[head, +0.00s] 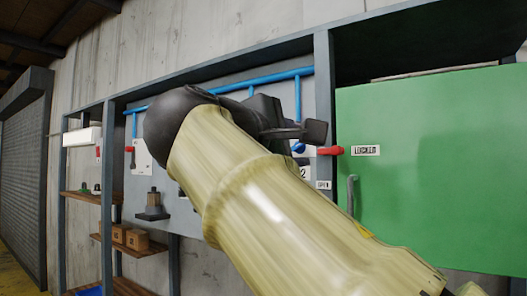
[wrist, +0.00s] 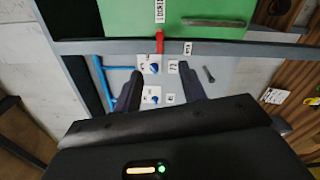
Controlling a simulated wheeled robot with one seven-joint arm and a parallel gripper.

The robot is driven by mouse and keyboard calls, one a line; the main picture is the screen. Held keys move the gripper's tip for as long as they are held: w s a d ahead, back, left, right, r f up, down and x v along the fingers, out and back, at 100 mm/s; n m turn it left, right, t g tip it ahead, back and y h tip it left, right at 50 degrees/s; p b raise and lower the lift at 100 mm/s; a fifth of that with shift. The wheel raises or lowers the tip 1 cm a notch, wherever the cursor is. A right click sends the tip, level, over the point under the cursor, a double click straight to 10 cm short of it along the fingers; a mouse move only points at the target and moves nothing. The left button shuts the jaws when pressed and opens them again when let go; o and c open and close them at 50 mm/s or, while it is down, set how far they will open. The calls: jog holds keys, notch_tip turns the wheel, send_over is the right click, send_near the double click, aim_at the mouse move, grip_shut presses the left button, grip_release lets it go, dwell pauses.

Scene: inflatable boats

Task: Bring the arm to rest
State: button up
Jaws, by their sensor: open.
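My arm, in a pale yellow ribbed cover with a black joint, reaches from the lower right across the middle of the head view. My gripper (head: 300,132) is dark and partly hidden behind the arm, in front of the grey panel. In the wrist view my gripper (wrist: 158,78) has its two dark fingers apart with nothing between them. Beyond the fingers is the panel with blue knobs (wrist: 154,68) and small labels. I cannot tell how far the fingertips are from the panel.
A green door (head: 430,165) with a grey handle (head: 350,194) stands at the right. A red lever (head: 330,151) is close to my gripper. Blue pipes (head: 275,78) run along the panel.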

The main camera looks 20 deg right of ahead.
dwell(0.5)
jog(key=w+a+f+g+y, duration=0.1)
jog(key=w+f+y, duration=0.25)
jog(key=f, duration=0.75)
jog(key=w+a+f+n+g+y+b, duration=0.15)
jog(key=w+f, duration=0.25)
jog(key=f, duration=0.7)
jog(key=w+f+y, duration=0.3)
jog(key=w+f, duration=0.1)
jog(key=f, duration=0.7)
jog(key=s+f+m+g+y, duration=0.3)
jog(key=s+f+m, duration=0.3)
jog(key=f, duration=1)
jog(key=s+a+f+m+g+y+b, duration=0.1)
jog(key=s+f+m+g+y, duration=0.2)
jog(key=f, duration=1.4)
jog(key=s+m, duration=0.3)
jog(key=s, duration=0.4)
jog(key=shift+a, duration=0.15)
